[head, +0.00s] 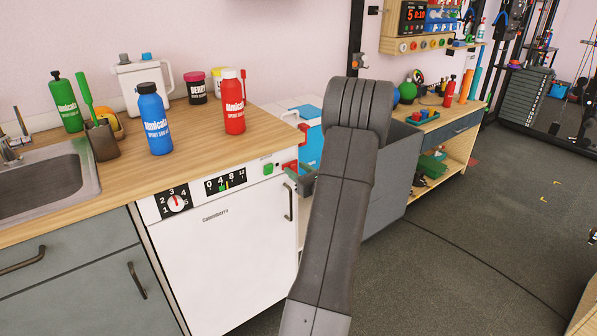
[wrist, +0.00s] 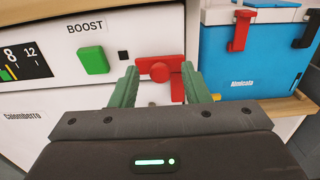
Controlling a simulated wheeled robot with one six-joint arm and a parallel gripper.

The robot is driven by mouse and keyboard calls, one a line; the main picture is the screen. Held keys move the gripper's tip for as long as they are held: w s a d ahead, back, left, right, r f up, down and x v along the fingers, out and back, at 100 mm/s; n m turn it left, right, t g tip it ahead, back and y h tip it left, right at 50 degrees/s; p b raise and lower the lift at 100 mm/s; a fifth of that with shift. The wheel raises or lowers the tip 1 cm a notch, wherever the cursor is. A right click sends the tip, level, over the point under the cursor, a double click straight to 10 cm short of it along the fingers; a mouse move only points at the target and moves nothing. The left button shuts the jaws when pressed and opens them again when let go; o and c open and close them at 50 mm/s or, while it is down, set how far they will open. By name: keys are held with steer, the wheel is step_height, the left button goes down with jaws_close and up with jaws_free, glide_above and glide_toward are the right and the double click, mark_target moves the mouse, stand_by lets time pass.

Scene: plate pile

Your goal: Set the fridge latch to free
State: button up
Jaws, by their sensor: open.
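The red fridge latch (wrist: 172,68) is on the white fridge front (wrist: 60,95), near its right edge, in the wrist view. It shows a crosswise bar with a round knob and a piece reaching down at the right. My gripper (wrist: 159,70) is open, with one green finger at each side of the knob. I cannot tell whether either finger touches the latch. The latch also shows small in the head view (head: 290,167), close to my gripper (head: 298,180). The latch's lower part is partly hidden, and no setting label is readable.
A green BOOST button (wrist: 93,60) sits left of the latch. A blue cooler (wrist: 252,75) with its own red latch (wrist: 240,30) stands close at the right. Red (head: 234,105) and blue (head: 153,120) bottles stand on the counter above.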

steer(key=shift+c, duration=0.4)
jaws_close()
steer(key=shift+w+d, duration=0.5)
steer(key=shift+d, duration=0.2)
steer(key=shift+w+d, duration=0.45)
steer(key=shift+d, duration=0.25)
steer(key=shift+o, duration=0.4)
jaws_free()
steer(key=shift+d, duration=0.1)
steer(key=v, duration=1.3)
steer(key=shift+s+d, duration=0.2)
steer(key=shift+s, duration=0.15)
